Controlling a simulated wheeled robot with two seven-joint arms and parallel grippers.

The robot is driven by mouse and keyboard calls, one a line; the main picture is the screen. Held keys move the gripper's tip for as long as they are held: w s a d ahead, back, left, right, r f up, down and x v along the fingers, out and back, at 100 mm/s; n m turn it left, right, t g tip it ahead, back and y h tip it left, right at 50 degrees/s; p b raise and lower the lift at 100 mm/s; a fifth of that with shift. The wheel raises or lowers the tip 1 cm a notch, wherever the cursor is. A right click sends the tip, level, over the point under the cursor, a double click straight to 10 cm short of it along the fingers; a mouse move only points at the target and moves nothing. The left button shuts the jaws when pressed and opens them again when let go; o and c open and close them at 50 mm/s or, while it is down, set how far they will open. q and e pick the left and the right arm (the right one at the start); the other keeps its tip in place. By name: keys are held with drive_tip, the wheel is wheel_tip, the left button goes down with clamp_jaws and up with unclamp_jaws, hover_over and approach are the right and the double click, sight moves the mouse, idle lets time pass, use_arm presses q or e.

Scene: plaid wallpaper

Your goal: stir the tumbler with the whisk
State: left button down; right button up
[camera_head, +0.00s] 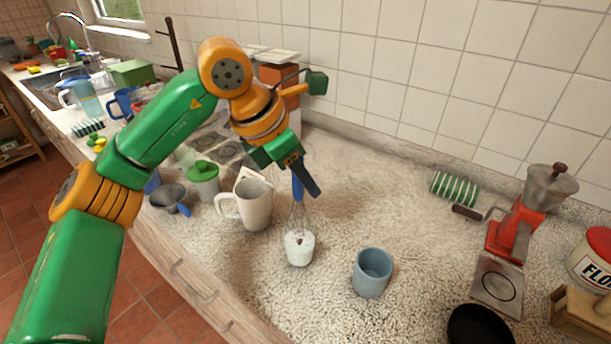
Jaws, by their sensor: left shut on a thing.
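The whisk (300,212) has a blue handle and thin wire loops. My left gripper (297,172) is shut on its handle and holds it nearly upright, wires down. The tumbler (299,250) is a small pale vessel with whitish contents, standing upright on the counter below the gripper. The lower end of the whisk is inside its mouth; how deep the wires reach is hard to tell. My right gripper is not in view.
A white jug (256,206) stands close left of the tumbler, and a blue-grey cup (371,276) stands to its right. A red grinder (514,228), a black bowl (480,326) and a striped green item (454,189) are farther right. The speckled counter (380,200) is clear behind the cup.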

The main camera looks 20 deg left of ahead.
sight(306, 210)
use_arm(q)
wheel_tip(306, 210, down, 7)
drive_tip(key=b, duration=0.5)
